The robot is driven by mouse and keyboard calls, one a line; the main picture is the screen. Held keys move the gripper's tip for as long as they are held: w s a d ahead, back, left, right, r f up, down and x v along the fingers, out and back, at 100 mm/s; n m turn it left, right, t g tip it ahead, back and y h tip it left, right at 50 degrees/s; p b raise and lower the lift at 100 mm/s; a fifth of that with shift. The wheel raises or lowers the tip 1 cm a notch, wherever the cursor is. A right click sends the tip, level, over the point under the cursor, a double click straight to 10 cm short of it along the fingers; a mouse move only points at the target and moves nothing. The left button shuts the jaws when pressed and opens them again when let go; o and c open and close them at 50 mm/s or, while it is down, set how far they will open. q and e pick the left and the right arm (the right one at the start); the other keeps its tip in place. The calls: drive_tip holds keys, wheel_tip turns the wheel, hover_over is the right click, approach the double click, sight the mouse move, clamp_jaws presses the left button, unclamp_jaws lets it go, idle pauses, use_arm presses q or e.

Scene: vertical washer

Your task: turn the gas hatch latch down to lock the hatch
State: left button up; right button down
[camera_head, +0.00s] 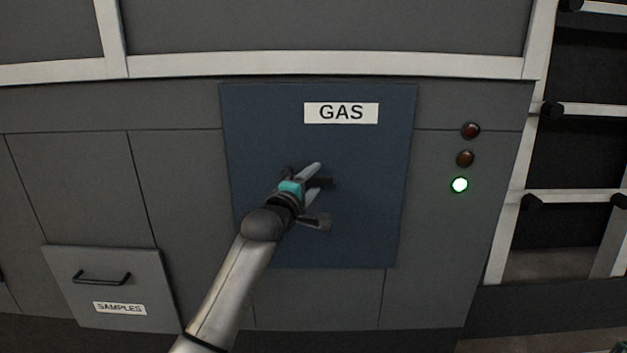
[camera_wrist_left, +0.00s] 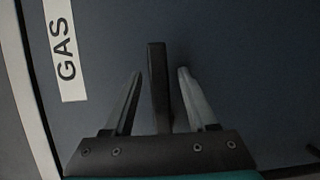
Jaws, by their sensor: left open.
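The blue gas hatch (camera_head: 377,225) is flush in the grey cabinet front and looks closed, with a white GAS label (camera_head: 341,113) near its top. The latch is a dark bar (camera_head: 325,182) at the hatch's middle, lying about level and pointing right. My left gripper (camera_head: 316,180) is at the latch, open, with one finger above it and one below. In the left wrist view the latch (camera_wrist_left: 158,85) stands between the two fingers (camera_wrist_left: 158,88), with a gap on each side. The latch's pivot end is hidden behind my gripper. My right gripper is not in view.
A SAMPLES drawer front (camera_head: 120,285) with a dark handle sits at lower left. An open rack (camera_head: 575,197) stands at far right. The hatch face below the latch looks mostly clear.

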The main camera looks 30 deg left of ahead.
use_arm(q)
drive_tip(key=shift+w, duration=0.25)
clamp_jaws()
idle(0.4)
idle(1.0)
